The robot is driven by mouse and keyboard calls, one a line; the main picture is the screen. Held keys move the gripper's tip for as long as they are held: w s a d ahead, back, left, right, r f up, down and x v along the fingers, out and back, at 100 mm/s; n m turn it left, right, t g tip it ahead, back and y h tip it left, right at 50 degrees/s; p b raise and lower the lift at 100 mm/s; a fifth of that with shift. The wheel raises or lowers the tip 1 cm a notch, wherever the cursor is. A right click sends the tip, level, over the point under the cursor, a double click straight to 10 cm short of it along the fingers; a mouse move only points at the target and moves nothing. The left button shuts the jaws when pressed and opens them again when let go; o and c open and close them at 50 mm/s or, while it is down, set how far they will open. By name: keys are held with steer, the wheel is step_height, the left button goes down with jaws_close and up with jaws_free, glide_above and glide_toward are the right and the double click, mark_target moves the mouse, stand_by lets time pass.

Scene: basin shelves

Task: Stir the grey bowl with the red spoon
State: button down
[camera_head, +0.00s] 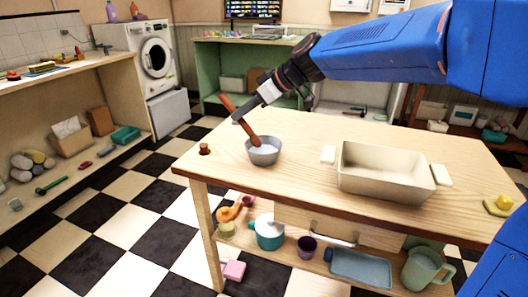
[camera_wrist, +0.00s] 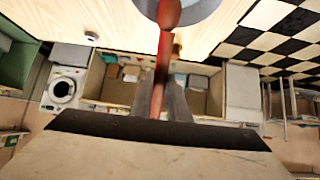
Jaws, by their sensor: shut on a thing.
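The grey bowl (camera_head: 264,152) stands upright on the wooden table, near its left end. The red spoon (camera_head: 246,131) slants down into the bowl, with its lower end inside. My gripper (camera_head: 237,117) is shut on the spoon's upper handle, above and left of the bowl. In the wrist view my gripper (camera_wrist: 168,100) holds the red spoon (camera_wrist: 160,75) between its fingers. The spoon's head reaches over the grey bowl (camera_wrist: 208,8), which is cut off by the top edge. Whether the spoon touches the bowl's inside cannot be told.
On the wooden table (camera_head: 300,135), a small brown object (camera_head: 205,149) stands left of the bowl. A large cream baking dish (camera_head: 385,185) stands to the right. A yellow item (camera_head: 504,202) lies at the right edge. The tabletop between bowl and dish is free.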

steer(key=shift+w+a+r, duration=0.25)
steer(key=shift+a+r, duration=0.4)
steer(key=shift+r, duration=0.2)
steer(key=shift+w+a+r, duration=0.2)
steer(key=shift+a+r, duration=0.45)
steer(key=shift+r, duration=0.15)
steer(key=shift+r, duration=2.5)
